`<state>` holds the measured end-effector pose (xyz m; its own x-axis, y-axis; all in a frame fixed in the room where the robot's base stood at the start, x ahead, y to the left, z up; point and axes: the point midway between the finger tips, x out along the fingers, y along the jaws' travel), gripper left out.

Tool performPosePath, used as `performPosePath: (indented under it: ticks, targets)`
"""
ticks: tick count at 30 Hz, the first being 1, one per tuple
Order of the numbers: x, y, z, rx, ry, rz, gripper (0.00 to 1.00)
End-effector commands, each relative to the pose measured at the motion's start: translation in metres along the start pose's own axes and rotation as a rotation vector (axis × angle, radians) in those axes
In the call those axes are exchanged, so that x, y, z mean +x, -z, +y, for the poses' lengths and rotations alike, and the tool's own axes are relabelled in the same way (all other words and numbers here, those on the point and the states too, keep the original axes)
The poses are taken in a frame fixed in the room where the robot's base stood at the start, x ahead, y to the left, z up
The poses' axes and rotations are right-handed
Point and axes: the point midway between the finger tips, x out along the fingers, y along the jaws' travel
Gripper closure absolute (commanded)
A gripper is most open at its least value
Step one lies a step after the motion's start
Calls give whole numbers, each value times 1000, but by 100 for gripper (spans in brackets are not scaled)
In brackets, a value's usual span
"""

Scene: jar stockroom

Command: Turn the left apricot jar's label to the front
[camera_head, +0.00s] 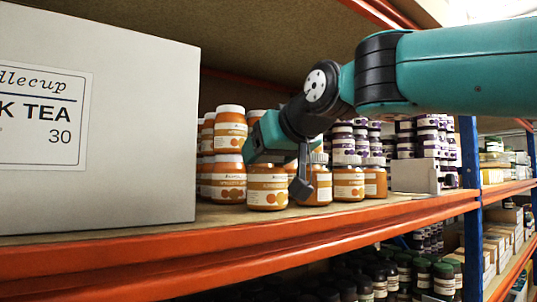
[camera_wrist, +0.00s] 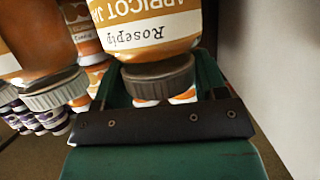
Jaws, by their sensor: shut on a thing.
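The left apricot jar (camera_head: 267,190) stands at the shelf's front, nearest the large carton. Its orange and white label shows toward the head camera. The gripper hides the lid in the head view. Another apricot jar (camera_head: 319,188) with a grey lid stands just to the right, partly behind a finger.
A large white tea carton (camera_head: 140,190) stands close on the left. More orange jars (camera_head: 230,130) are stacked behind, and others (camera_head: 348,185) stand to the right. Purple-labelled jars (camera_head: 425,140) are farther right. The orange shelf edge (camera_head: 300,232) runs along the front.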

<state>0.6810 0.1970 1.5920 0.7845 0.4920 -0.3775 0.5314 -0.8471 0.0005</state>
Motion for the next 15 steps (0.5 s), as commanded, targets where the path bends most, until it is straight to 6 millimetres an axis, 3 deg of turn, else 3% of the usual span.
performPosePath:
  ticks: [6, 7, 10, 15]
  targets:
    - [1, -2, 0, -1, 0, -5, 87]
    - [1, -2, 0, -1, 0, -5, 30]
    - [1, -2, 0, -1, 0, -6, 7]
    - [1, -2, 0, -1, 0, -6, 5]
